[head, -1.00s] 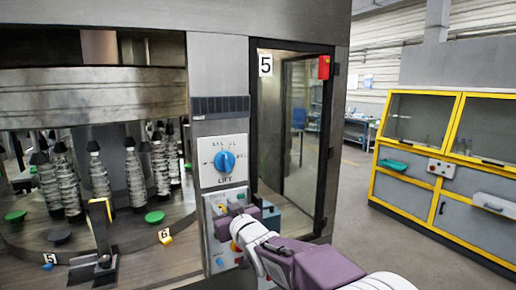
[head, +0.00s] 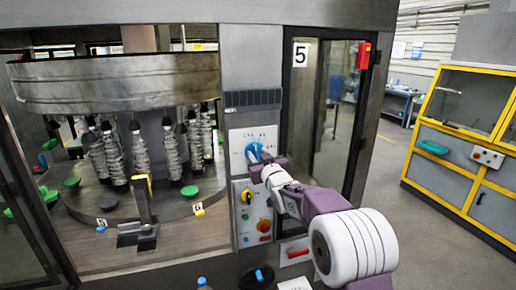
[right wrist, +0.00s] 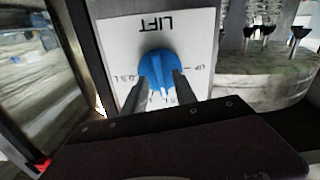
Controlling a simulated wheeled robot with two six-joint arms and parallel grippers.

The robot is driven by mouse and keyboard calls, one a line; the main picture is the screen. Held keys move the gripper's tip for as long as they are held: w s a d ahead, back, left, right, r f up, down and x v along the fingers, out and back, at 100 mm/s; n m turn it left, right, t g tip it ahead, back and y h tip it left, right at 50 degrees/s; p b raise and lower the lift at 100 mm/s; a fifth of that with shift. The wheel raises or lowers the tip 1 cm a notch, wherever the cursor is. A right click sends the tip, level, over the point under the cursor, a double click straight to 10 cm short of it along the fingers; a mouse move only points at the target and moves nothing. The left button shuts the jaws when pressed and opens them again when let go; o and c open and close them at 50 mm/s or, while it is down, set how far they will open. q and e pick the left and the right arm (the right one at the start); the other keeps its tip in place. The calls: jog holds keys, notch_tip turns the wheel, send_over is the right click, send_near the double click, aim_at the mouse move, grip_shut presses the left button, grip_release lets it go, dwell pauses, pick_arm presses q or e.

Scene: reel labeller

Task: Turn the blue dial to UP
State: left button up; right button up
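The blue dial (head: 254,151) sits on a white plate (head: 240,136) on the machine's grey column. In the right wrist view the dial (right wrist: 158,66) appears upside down, with LIFT above it and UP on the right side of the plate (right wrist: 203,54). My right gripper (head: 262,164) is at the dial from the lower right. In the right wrist view its two dark fingers (right wrist: 160,82) stand apart, with blue of the dial between their tips; contact is unclear. The dial's pointer is partly hidden, so its setting is hard to read. My left gripper is not in view.
Below the dial is a button panel (head: 244,214) with a red button and a black switch. A glass door marked 5 (head: 318,120) stands to the right. The carousel machine (head: 120,85) is left. A yellow-framed cabinet (head: 470,150) stands far right, with open floor before it.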

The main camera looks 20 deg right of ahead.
jog(key=shift+w+a, duration=0.25)
jog(key=shift+a, duration=0.1)
jog(key=shift+s+d, duration=0.1)
jog(key=shift+d, duration=0.15)
jog(key=shift+c, duration=0.3)
jog(key=shift+d, duration=0.15)
jog(key=c, duration=0.5)
grip_shut()
